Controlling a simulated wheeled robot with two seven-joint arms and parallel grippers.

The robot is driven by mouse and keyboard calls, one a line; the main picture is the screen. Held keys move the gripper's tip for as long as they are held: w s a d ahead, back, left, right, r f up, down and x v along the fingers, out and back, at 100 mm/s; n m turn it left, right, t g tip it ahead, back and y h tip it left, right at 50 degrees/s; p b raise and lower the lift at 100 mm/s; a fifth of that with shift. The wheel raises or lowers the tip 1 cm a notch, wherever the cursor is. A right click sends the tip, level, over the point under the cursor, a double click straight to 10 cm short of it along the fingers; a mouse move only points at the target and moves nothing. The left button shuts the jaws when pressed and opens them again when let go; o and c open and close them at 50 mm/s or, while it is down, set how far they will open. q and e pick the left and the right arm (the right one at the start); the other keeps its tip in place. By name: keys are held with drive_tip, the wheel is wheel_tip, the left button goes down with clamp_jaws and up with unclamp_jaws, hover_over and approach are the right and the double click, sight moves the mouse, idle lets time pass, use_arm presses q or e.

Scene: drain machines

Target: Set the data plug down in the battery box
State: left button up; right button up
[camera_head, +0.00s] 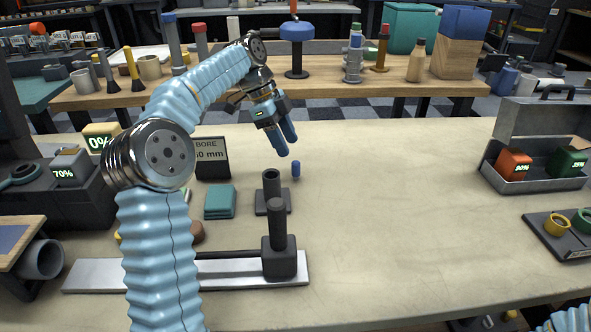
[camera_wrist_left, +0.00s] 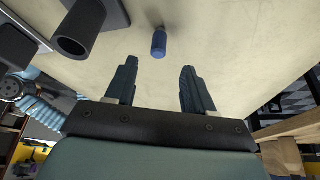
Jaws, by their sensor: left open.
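A small blue cylinder (camera_head: 296,168), which looks like the data plug, stands on the table just right of a dark tube on a square base. It also shows in the left wrist view (camera_wrist_left: 159,43), beyond and between my fingertips. My left gripper (camera_head: 284,146) is open and empty, a little above and left of the plug, fingers pointing down. The battery box (camera_head: 514,185) is a grey metal case with its lid raised at the right. A red battery (camera_head: 514,164) and a green battery (camera_head: 568,161) sit in it. My right gripper is not in view.
The dark tube (camera_head: 271,188) and a post on a metal rail (camera_head: 279,258) stand near the plug. Teal pads (camera_head: 220,202) and a bore sign (camera_head: 213,158) are at the left. A dark tray with rings (camera_head: 562,236) lies below the box. The table between is clear.

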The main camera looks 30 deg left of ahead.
sight(295, 162)
use_arm(q)
drive_tip(key=x, duration=0.7)
drive_tip(key=shift+s+f+b, duration=0.15)
drive_tip(key=shift+b, duration=0.15)
clamp_jaws()
